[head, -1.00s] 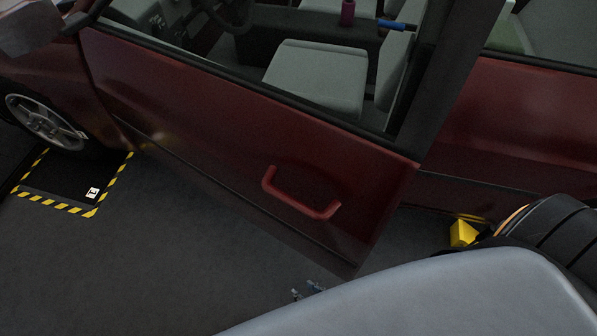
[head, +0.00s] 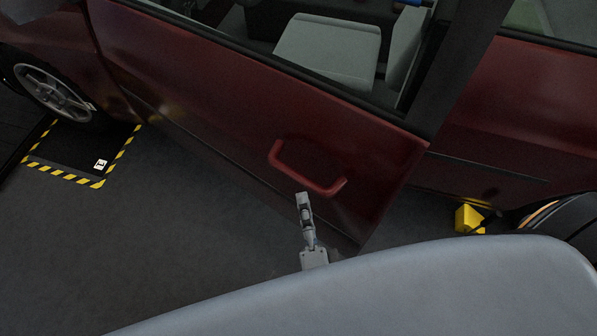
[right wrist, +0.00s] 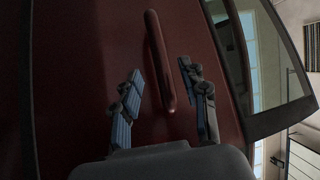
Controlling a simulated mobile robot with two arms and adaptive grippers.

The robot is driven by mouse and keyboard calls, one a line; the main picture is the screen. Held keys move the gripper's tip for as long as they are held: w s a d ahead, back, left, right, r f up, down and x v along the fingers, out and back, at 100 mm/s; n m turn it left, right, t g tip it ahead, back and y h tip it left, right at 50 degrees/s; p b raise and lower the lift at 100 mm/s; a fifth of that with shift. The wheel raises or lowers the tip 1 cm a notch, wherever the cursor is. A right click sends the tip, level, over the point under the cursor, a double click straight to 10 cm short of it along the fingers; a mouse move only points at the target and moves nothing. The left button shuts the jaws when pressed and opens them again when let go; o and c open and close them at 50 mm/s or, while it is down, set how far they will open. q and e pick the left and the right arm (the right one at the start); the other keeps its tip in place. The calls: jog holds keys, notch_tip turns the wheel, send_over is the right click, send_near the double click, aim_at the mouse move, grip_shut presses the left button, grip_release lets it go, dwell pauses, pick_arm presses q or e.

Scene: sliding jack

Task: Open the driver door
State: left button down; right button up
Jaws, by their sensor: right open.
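The dark red driver door (head: 230,110) fills the middle of the head view. Its rear edge stands out from the car body, so it looks slightly ajar. A red bar handle (head: 308,172) is on its outer face. My right gripper (head: 304,200) is just below the handle in the head view. In the right wrist view, my right gripper (right wrist: 160,88) is open, and the handle (right wrist: 160,62) runs between its two fingers as seen, with neither finger visibly touching it. Whether the handle lies within the fingers' depth cannot be told. My left gripper is not in view.
A front wheel (head: 52,92) stands by a black pad edged with yellow-black tape (head: 65,178) at left. A yellow block (head: 469,219) lies by the rear wheel (head: 565,215) at right. The grey floor (head: 150,250) before the door is clear.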

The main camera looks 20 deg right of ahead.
aim_at(299, 177)
jog(key=w, duration=0.5)
jog(key=w+d+r+p, duration=0.1)
jog(key=w, duration=0.1)
jog(key=shift+w, duration=0.15)
grip_shut()
